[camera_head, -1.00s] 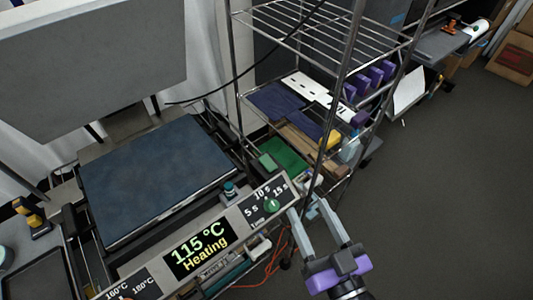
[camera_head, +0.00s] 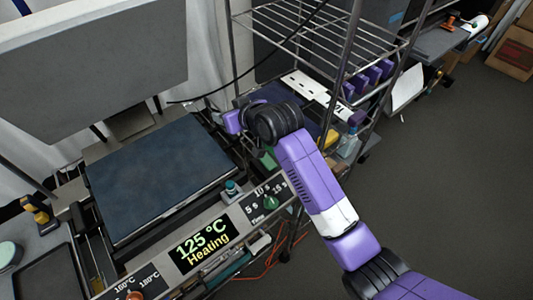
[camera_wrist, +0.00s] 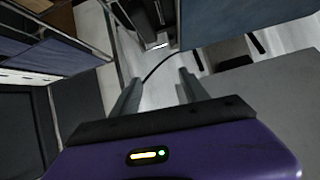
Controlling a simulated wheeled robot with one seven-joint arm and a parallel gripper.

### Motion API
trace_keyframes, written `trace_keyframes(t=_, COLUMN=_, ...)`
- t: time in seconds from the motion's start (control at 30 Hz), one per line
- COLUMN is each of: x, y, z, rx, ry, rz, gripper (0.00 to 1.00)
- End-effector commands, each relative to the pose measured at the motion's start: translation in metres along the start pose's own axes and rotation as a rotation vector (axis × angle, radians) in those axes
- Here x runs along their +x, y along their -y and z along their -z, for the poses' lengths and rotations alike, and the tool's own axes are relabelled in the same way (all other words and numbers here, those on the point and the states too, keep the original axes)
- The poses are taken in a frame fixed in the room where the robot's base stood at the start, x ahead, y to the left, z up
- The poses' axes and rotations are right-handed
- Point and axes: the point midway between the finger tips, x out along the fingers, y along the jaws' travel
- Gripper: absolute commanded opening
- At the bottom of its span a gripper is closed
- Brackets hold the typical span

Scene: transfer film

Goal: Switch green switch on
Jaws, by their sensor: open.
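The heat press (camera_head: 160,175) stands at the left with a control panel on its front. On the panel, a green knob (camera_head: 271,202) sits on the timer dial marked 5 s, 10 s and 15 s. A teal-topped button (camera_head: 231,187) stands on the press just left of that dial. My gripper (camera_wrist: 158,90) is open and empty, its two fingers apart in the wrist view. In the head view my arm reaches up past the right end of the panel, with the gripper beyond and above the green knob. Its fingers cannot be made out there.
The display (camera_head: 204,246) reads 125 °C Heating. A red knob (camera_head: 134,295) is at the panel's lower left. A wire rack (camera_head: 285,35) with shelves of items stands behind my arm. The press's raised upper plate (camera_head: 90,65) is at upper left. Open floor (camera_head: 455,170) lies right.

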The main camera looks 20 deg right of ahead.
Motion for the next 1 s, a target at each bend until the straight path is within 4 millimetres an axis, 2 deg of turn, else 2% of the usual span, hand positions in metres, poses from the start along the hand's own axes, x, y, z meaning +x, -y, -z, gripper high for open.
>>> trace_keyframes(t=0.03, x=0.004, y=-0.008, z=0.013, rx=-0.024, ry=0.06, rz=-0.006, gripper=0.53)
trace_keyframes(t=0.1, x=0.007, y=-0.018, z=0.016, rx=-0.051, ry=0.163, rz=-0.014, gripper=0.53)
trace_keyframes(t=0.23, x=0.002, y=-0.039, z=0.011, rx=-0.09, ry=0.39, rz=-0.039, gripper=0.53)
trace_keyframes(t=0.37, x=-0.016, y=-0.053, z=-0.019, rx=-0.103, ry=0.638, rz=-0.054, gripper=0.53)
trace_keyframes(t=0.5, x=-0.04, y=-0.055, z=-0.07, rx=-0.087, ry=0.871, rz=-0.043, gripper=0.53)
trace_keyframes(t=0.53, x=-0.046, y=-0.055, z=-0.077, rx=-0.083, ry=0.906, rz=-0.04, gripper=0.53)
trace_keyframes(t=0.63, x=-0.06, y=-0.054, z=-0.088, rx=-0.079, ry=0.981, rz=-0.034, gripper=0.53)
trace_keyframes(t=0.73, x=-0.066, y=-0.054, z=-0.094, rx=-0.079, ry=1.015, rz=-0.034, gripper=0.53)
trace_keyframes(t=1.0, x=-0.05, y=-0.056, z=-0.122, rx=-0.078, ry=1.021, rz=-0.034, gripper=0.53)
